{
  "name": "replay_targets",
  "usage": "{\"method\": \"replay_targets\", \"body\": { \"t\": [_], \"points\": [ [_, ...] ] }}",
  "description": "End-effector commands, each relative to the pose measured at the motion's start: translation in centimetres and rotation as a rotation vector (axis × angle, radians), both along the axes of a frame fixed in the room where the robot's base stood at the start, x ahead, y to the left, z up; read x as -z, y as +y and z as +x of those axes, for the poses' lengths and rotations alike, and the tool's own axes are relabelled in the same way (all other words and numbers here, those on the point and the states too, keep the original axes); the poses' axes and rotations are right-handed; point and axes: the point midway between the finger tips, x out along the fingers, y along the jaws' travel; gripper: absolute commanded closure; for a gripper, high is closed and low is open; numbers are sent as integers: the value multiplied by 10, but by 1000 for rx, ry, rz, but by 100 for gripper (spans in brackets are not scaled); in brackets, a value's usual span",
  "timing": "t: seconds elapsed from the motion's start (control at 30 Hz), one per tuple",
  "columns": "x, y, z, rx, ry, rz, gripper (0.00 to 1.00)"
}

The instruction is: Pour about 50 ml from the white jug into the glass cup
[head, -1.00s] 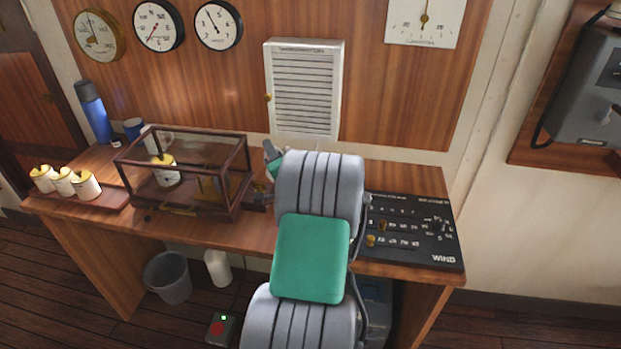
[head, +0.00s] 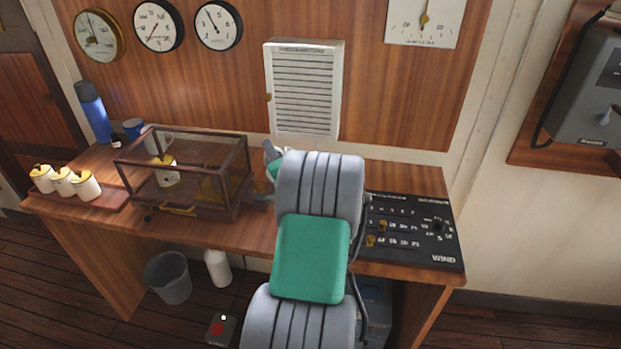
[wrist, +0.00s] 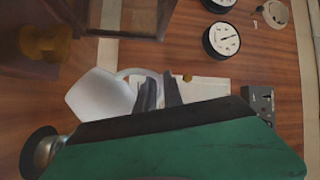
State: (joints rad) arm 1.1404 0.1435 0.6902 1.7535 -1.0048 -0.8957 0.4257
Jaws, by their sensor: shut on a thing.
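My gripper (wrist: 158,92) shows two dark grey fingers in the wrist view, shut on the white jug (wrist: 98,98) at its handle side. The jug is pale and faceted in this view; its contents and exact tilt cannot be made out. In the head view my arm covers most of the gripper (head: 272,158) and its surroundings, just right of the glass case. I cannot identify the glass cup for sure in either view. A shiny round thing with a dark rim (wrist: 42,150) is partly cut off at the wrist view's lower left.
A glass case (head: 185,208) stands left of my arm on the wooden desk (head: 250,232). A black panel (head: 415,230) lies right. A white cabinet (head: 303,90) hangs behind.

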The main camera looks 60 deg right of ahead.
Motion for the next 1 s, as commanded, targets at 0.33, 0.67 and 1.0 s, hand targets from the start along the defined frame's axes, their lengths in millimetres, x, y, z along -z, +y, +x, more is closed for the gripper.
{"method": "replay_targets", "body": {
  "t": [0.33, 0.67, 1.0],
  "points": [
    [2, 4, 4, 0, 33, -44, 100],
    [2, 36, 32, -4, 251, -294, 100],
    [-47, 52, 48, -3, 419, -483, 100]
  ]
}}
